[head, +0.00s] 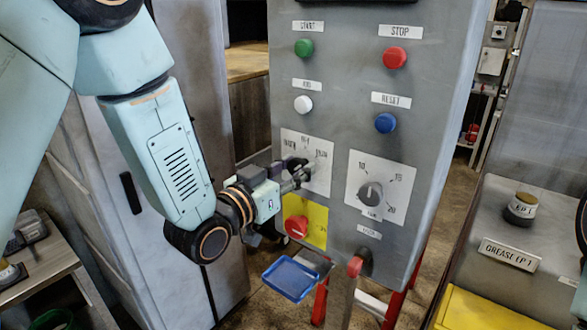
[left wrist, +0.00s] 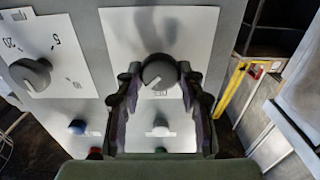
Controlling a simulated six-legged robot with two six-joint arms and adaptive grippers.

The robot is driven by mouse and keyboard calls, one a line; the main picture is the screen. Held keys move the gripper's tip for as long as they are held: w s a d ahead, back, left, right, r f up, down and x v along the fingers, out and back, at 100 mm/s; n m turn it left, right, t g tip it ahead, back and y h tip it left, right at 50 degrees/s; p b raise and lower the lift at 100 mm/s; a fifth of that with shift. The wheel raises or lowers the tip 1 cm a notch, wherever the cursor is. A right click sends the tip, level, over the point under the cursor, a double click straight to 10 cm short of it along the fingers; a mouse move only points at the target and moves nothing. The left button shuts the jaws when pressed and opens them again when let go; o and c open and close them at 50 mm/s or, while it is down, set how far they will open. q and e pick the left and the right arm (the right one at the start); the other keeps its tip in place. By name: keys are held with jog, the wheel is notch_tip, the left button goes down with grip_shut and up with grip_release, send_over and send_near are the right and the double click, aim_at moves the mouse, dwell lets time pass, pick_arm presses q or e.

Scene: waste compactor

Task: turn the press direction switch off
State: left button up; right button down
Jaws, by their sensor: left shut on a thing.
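The press direction switch is a round dark grey knob (left wrist: 159,72) on a white labelled plate (head: 320,182), at the lower left of the grey control panel (head: 345,95). My left gripper (head: 303,174) reaches the knob from the left in the head view and hides most of it. In the left wrist view, the fingers of my left gripper (left wrist: 160,80) stand on both sides of the knob and are shut on it. The knob's pointer and the plate's small labels are too unclear to read its setting. My right gripper is not in view.
A numbered dial (head: 371,194) sits right of the switch. White (head: 303,104), green (head: 304,48), red (head: 395,57) and blue (head: 385,123) buttons are above. A blue tray (head: 291,279) is under the panel.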

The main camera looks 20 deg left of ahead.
pick_arm(q)
jog(key=shift+f+n, duration=0.1)
jog(key=shift+n, duration=0.2)
jog(key=n, duration=0.4)
jog(key=shift+a+n, duration=0.1)
jog(key=shift+n, duration=0.2)
jog(key=n, duration=0.4)
jog(key=shift+f, duration=0.15)
jog(key=shift+s+n, duration=0.1)
jog(key=shift+n, duration=0.2)
jog(key=o, duration=1.1)
jog(key=shift+s+a, duration=0.15)
jog(key=shift+o, duration=0.2)
